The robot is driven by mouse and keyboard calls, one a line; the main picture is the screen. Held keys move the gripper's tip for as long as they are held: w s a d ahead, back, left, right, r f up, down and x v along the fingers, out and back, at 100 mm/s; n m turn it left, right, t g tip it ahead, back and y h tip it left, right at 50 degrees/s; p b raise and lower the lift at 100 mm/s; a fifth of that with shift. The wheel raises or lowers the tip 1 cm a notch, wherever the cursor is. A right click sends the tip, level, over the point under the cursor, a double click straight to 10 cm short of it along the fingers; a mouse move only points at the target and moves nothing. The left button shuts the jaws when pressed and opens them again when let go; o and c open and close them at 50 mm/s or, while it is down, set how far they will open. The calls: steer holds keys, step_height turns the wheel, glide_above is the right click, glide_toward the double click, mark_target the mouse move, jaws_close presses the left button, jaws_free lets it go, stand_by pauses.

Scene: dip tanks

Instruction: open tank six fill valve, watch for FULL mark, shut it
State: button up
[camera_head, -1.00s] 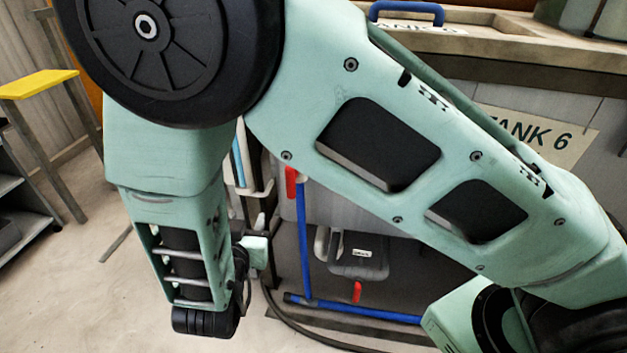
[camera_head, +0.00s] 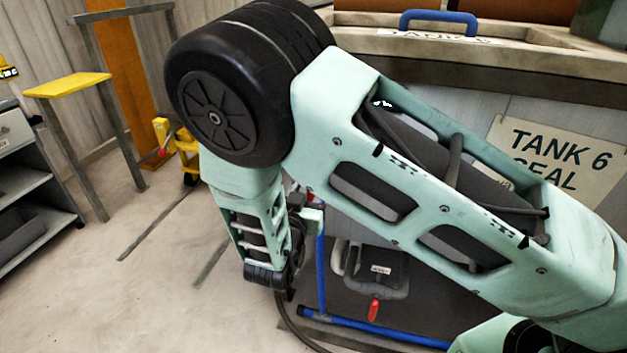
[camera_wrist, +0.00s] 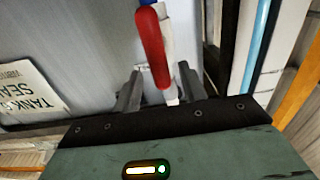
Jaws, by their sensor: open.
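The tank six front carries a white sign reading TANK 6 SEAL (camera_head: 560,155); it appears upside down in the wrist view (camera_wrist: 28,95). A red valve lever (camera_wrist: 150,45) on a pale fitting shows in the wrist view. In the head view my arm hides nearly all of it. My gripper (camera_wrist: 160,72) is open, its two dark fingers on either side of the lever's end. I cannot tell whether they touch it. A blue pipe (camera_head: 320,270) runs down the tank front. No FULL mark is visible.
A grey can-like container (camera_head: 380,270) stands under the tank beside the blue pipe. A blue handle (camera_head: 438,17) sits on the tank top. A shelf cart (camera_head: 25,180) and yellow-topped stand (camera_head: 66,85) are at left. The floor between is clear.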

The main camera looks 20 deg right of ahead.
steer(key=shift+x, duration=2.35)
jaws_close()
